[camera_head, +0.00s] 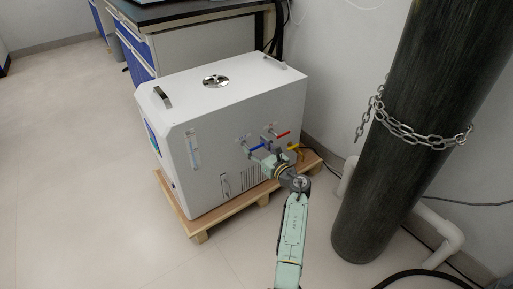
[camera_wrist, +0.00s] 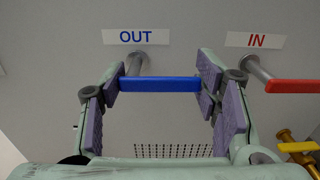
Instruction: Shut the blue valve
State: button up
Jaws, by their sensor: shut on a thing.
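The blue valve's handle (camera_wrist: 160,85) lies level in the wrist view, under the OUT label (camera_wrist: 136,37). Its grey stem (camera_wrist: 135,63) comes out of the panel near the handle's left end. My gripper (camera_wrist: 158,92) has one purple-padded finger at each end of the handle and is shut on it lengthwise. In the head view the blue handle (camera_head: 257,147) shows on the side of the white machine (camera_head: 230,120), with my gripper (camera_head: 268,156) close to it and partly hiding the contact.
A red valve handle (camera_wrist: 294,86) under the IN label (camera_wrist: 257,40) is close to the right finger. A yellow valve (camera_wrist: 298,147) is lower right. The machine stands on a wooden pallet (camera_head: 228,215). A chained dark cylinder (camera_head: 400,150) stands right of my arm. Floor at left is clear.

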jog(key=shift+c, duration=1.3)
jog(key=shift+m, duration=0.3)
jog(key=m+p, duration=0.2)
jog(key=m, duration=0.1)
jog(key=shift+f+p, duration=0.25)
jog(key=shift+p, duration=0.15)
jog(key=m+p, duration=0.1)
jog(key=m, duration=0.2)
jog(key=f+m+p, duration=0.1)
jog(key=m, duration=0.1)
jog(key=shift+s+a+p, duration=0.15)
jog(key=shift+a+p, duration=0.1)
jog(key=shift+p, duration=0.05)
jog(key=shift+s+a+f+m+p, duration=0.2)
jog(key=shift+m+p, duration=0.65)
jog(key=shift+m, duration=0.7)
jog(key=shift+s+a+f+m+p, duration=0.15)
jog(key=shift+a+m+p, duration=0.15)
jog(key=shift+m+p, duration=0.9)
jog(key=shift+s+a+f+m+p, duration=0.2)
jog(key=shift+m+p, duration=0.3)
jog(key=shift+m, duration=1.35)
